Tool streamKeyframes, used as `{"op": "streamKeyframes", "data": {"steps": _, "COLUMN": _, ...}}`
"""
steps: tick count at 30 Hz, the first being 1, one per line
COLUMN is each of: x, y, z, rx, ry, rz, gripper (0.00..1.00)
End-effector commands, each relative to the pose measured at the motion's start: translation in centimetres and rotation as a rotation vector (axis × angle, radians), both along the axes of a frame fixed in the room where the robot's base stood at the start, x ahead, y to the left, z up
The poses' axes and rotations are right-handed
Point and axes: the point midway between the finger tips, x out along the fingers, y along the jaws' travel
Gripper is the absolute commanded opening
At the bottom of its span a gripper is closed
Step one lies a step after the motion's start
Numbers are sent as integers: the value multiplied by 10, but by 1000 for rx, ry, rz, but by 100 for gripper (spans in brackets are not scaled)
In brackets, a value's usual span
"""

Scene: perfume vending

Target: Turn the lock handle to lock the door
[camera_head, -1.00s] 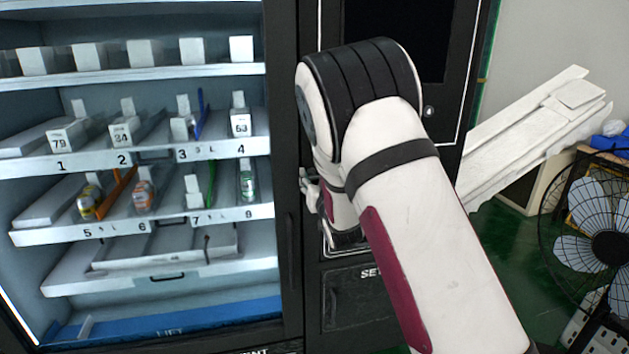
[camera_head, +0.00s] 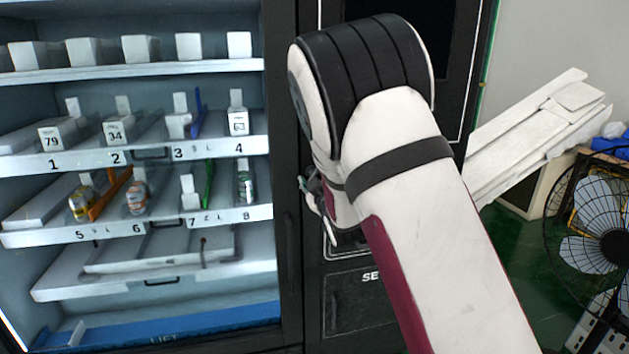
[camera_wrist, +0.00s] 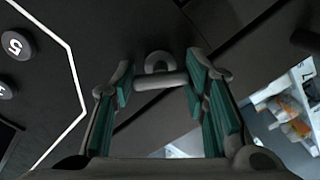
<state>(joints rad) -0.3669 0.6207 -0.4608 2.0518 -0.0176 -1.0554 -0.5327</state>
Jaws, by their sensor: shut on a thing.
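The vending machine's dark door frame (camera_head: 289,225) stands left of centre in the head view. My gripper (camera_head: 322,205) is partly hidden behind my arm there, at the dark panel just right of that frame. In the wrist view my gripper (camera_wrist: 160,85) has its green-padded fingers on either side of the grey lock handle (camera_wrist: 160,80), which has a rounded loop on top. The gripper is shut on the handle. In the head view the handle is hidden by my wrist and cannot be told apart.
Shelves (camera_head: 130,158) with numbered slots and several bottles fill the left. A dark panel with a screen (camera_head: 398,25) is behind my arm. A fan (camera_head: 605,240) and a white slanted structure (camera_head: 535,140) stand at the right. Round numbered buttons (camera_wrist: 15,45) show in the wrist view.

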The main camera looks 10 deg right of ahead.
Motion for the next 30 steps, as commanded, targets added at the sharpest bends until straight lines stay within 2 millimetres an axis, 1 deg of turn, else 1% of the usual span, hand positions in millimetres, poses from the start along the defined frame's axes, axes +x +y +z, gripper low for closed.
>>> {"op": "streamKeyframes", "data": {"steps": 6, "x": 0, "y": 3, "z": -1, "rx": -203, "ry": 0, "rz": 5, "gripper": 13}}
{"op": "streamKeyframes", "data": {"steps": 15, "x": 0, "y": 3, "z": -1, "rx": -443, "ry": 0, "rz": 5, "gripper": 13}}
{"op": "streamKeyframes", "data": {"steps": 21, "x": 0, "y": 3, "z": -1, "rx": -549, "ry": 1, "rz": 6, "gripper": 13}}
{"op": "streamKeyframes", "data": {"steps": 30, "x": 0, "y": 2, "z": -1, "rx": -621, "ry": 2, "rz": 5, "gripper": 13}}
